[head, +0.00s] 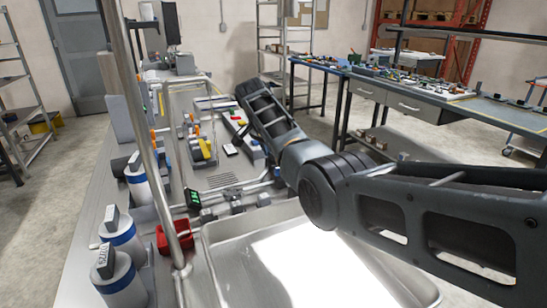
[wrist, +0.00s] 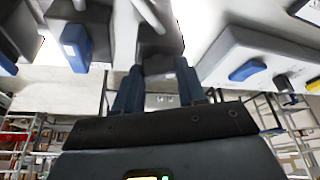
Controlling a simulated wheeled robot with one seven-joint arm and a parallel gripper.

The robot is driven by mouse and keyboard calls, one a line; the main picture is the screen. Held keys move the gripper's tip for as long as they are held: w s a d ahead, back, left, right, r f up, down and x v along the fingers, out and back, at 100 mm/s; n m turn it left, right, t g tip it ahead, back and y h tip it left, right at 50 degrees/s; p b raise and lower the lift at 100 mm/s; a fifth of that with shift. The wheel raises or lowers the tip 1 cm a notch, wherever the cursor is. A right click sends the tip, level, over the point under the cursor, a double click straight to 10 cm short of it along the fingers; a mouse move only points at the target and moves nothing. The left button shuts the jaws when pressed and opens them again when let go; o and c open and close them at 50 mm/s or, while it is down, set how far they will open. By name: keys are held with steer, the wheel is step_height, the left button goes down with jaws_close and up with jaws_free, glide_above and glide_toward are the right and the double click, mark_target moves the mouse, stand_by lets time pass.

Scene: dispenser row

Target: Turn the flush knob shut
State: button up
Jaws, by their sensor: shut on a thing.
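In the wrist view my gripper (wrist: 160,82) has one dark finger on each side of a dark grey block (wrist: 158,42). The block sits between the fingertips, and I take it to be the flush knob. The fingers are closed on it. Its far end and mounting are not clear from this angle. In the head view my arm reaches from the right towards the middle of the bench, and its fingers and the knob cannot be made out there.
White canisters with blue bands (head: 122,237) line the bench's left edge. A red bin (head: 173,242) stands beside the metal sink tray (head: 215,240). An upright metal pipe (head: 147,120) rises left of my arm. A side table with drawers (head: 405,105) stands right.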

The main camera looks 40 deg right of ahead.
steer(key=m+g+b, duration=0.1)
steer(key=m+b, duration=0.2)
steer(key=shift+w+f+b, duration=0.15)
steer(key=shift+b, duration=0.25)
steer(key=shift+m+g+b, duration=0.4)
steer(key=shift+m+b, duration=0.4)
steer(key=shift+b, duration=0.2)
steer(key=shift+r, duration=0.25)
steer(key=o, duration=1.1)
steer(key=shift+c, duration=0.2)
steer(key=v, duration=0.7)
steer(key=shift+r+b, duration=0.3)
steer(key=shift+b, duration=0.05)
steer(key=shift+a, duration=0.1)
